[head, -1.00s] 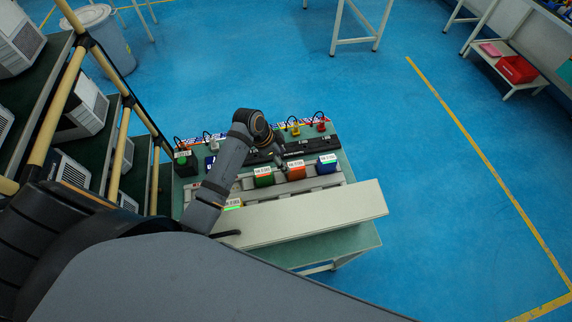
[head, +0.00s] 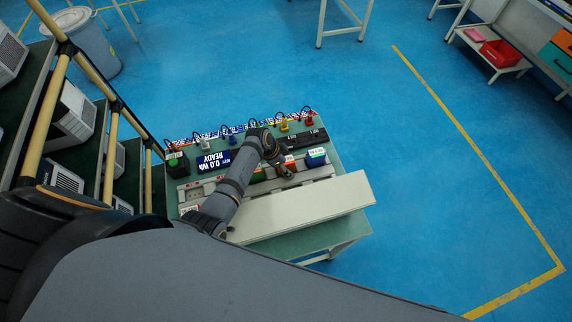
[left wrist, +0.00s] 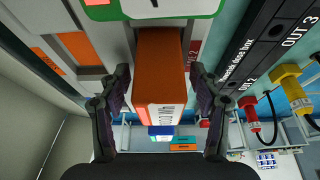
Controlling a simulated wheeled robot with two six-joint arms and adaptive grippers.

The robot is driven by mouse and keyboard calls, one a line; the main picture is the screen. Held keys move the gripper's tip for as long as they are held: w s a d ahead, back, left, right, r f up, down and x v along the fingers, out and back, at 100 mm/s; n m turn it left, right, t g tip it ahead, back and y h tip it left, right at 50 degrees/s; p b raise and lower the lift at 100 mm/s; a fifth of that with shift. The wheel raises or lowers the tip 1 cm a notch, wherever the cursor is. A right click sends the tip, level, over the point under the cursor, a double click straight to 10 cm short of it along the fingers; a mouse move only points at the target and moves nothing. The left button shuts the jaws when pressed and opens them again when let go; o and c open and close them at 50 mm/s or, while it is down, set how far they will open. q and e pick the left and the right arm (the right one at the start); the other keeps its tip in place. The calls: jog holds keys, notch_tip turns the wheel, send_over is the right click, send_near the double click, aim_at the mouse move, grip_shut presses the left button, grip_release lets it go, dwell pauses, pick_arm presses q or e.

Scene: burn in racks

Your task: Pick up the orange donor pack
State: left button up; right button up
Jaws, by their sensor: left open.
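The orange donor pack (left wrist: 160,65) stands upright in the middle of the left wrist view, with a white label on its lower part. In the head view the orange pack (head: 290,159) shows only partly behind my left gripper (head: 284,168), in a row between a green pack (head: 258,176) and a blue pack (head: 316,157). In the left wrist view the fingers of my left gripper (left wrist: 159,88) are open, one on each side of the orange pack, with a gap visible on both sides. My right gripper is not in view.
A display reading 0.0 Wh READY (head: 214,162) and several coloured plugs (head: 284,126) line the bench's far side. A long pale panel (head: 300,208) runs along the near side. A shelf rack with yellow posts (head: 44,120) stands left. Blue floor lies open to the right.

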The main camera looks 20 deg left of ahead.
pick_arm(q)
grip_shut()
jog(key=shift+r, duration=0.1)
dwell(0.3)
jog(key=shift+w+r, duration=0.1)
jog(key=shift+r, duration=0.4)
notch_tip(320, 180, up, 9)
jog(key=shift+f+b, duration=0.1)
jog(key=shift+b, duration=0.7)
